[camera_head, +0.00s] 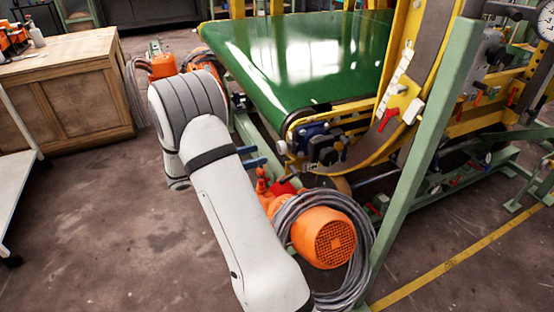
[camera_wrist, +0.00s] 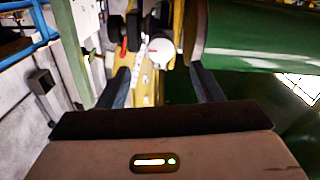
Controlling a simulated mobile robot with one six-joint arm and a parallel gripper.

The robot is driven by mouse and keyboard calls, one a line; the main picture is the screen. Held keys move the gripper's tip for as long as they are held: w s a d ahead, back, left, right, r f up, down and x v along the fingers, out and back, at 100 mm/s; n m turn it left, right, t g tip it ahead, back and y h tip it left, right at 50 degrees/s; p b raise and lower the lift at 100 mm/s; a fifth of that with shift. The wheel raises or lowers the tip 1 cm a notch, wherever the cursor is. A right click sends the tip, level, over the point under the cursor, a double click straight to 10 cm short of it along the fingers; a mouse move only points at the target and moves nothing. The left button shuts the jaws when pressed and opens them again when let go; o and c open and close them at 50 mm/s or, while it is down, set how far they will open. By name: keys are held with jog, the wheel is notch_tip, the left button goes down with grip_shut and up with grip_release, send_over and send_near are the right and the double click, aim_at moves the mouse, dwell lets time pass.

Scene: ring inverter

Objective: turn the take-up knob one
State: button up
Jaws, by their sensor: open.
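My gripper (camera_wrist: 160,72) shows in the wrist view with its two dark fingers apart and nothing held between them. A white round knob-like piece (camera_wrist: 160,52) appears between and beyond the fingertips, beside a pale marked scale strip (camera_wrist: 143,72) on a yellow frame. I cannot tell for certain that it is the take-up knob, nor how far it is from the fingers. In the head view a small white piece (camera_head: 398,88) sits on the yellow bracket by the scale strip (camera_head: 396,70), above a red lever (camera_head: 388,117).
A green conveyor belt (camera_head: 300,55) lies beside the yellow frame. A green post (camera_head: 430,150) stands in front of it. An orange motor (camera_head: 322,238) with coiled grey hose is on the floor below.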

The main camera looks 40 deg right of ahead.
aim_at(279, 149)
jog(key=x, duration=0.7)
jog(key=shift+d, duration=0.3)
jog(key=shift+c, duration=0.4)
jog(key=c, duration=0.9)
jog(key=shift+s+d, duration=0.1)
jog(key=shift+d, duration=0.05)
jog(key=shift+b, duration=0.35)
